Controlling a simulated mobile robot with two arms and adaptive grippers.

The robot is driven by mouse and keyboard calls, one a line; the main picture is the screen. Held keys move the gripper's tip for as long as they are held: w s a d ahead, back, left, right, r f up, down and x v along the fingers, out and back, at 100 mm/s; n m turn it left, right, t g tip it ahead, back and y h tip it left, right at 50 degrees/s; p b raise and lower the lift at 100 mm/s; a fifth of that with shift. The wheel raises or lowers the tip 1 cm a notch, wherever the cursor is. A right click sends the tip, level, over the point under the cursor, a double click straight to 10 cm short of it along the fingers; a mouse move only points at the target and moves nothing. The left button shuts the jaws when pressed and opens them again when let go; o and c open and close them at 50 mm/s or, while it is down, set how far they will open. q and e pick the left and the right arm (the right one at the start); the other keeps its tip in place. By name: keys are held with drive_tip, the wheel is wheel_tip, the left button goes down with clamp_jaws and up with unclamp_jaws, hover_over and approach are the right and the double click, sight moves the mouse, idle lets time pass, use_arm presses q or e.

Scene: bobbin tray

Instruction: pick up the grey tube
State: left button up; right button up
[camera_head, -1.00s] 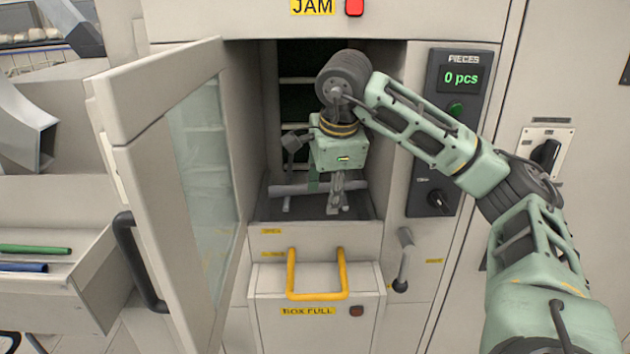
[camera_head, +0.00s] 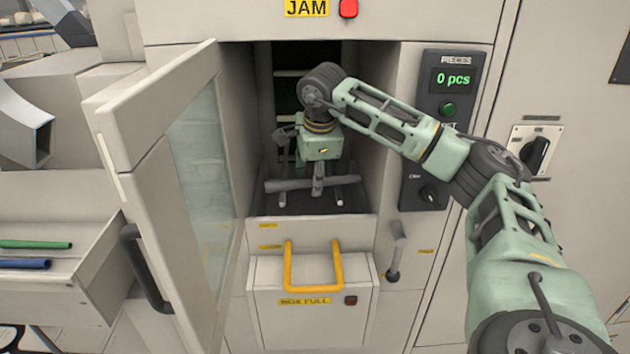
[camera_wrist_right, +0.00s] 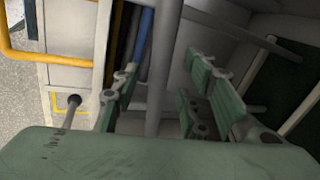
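The grey tube (camera_head: 285,185) lies crosswise in the open machine compartment, above its dark floor. In the right wrist view the tube (camera_wrist_right: 163,60) runs up the picture between my two fingers. My right gripper (camera_head: 318,182) is inside the compartment, pointing down at the middle of the tube. In the wrist view my right gripper (camera_wrist_right: 165,95) looks open, with a finger on each side of the tube and a visible gap at the left finger. The tube's lower part is hidden by the gripper body there. My left gripper is not in view.
The open door (camera_head: 150,110) stands left of the compartment, with a dark handle. The compartment's side walls are close to my gripper. Below is a box with a yellow handle (camera_head: 288,270). A green tube (camera_head: 35,244) and a blue tube (camera_head: 25,264) lie in a drawer at left.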

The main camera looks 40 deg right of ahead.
drive_tip(key=shift+s, duration=0.1)
drive_tip(key=shift+c, duration=0.2)
clamp_jaws()
drive_tip(key=shift+r, duration=0.1)
